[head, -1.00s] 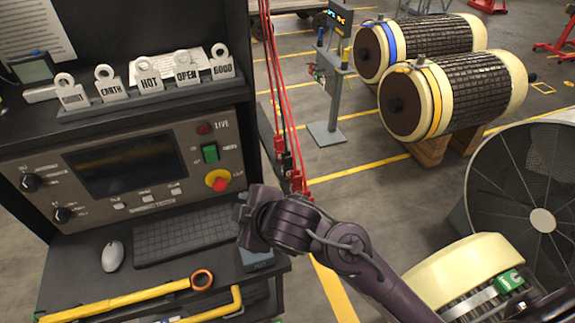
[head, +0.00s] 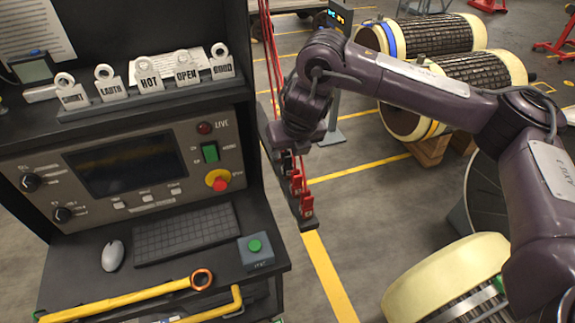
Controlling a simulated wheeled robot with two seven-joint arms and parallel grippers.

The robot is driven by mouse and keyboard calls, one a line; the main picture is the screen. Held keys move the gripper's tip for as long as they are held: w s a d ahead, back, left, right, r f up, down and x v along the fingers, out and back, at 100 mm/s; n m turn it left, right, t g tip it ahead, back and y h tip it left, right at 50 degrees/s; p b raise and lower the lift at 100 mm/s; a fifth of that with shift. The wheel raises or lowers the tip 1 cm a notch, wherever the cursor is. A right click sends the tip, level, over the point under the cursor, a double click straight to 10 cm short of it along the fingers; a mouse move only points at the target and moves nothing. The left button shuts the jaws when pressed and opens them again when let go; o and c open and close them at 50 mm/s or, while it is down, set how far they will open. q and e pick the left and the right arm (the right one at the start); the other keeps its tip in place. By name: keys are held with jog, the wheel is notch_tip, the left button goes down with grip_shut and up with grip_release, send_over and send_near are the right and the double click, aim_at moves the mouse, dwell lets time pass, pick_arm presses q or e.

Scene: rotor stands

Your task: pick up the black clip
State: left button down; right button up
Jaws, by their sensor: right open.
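The black clip (head: 287,164) sits on a dark rail beside the console's right side, in a row with red clips. It is small and partly covered by my right gripper (head: 287,148), which comes down over the rail from above. The right gripper is open; its fingertips are small and mostly hidden by its own wrist. I cannot tell whether they touch the black clip. My left gripper is not in view.
Red clips (head: 297,184) stand close to the black clip, nearer the rail's front end. Red cables (head: 267,50) hang behind it. The console desk with a keyboard (head: 185,233) and green-button box (head: 254,250) is on the left. Cream-ended rotors (head: 460,36) stand behind my arm.

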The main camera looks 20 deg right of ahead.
aim_at(287, 155)
jog(key=shift+d, duration=0.5)
jog(key=shift+w+f, duration=0.2)
jog(key=shift+f, duration=0.1)
jog(key=x, duration=0.6)
jog(key=shift+w+a+f, duration=0.15)
jog(key=shift+w, duration=0.4)
grip_shut()
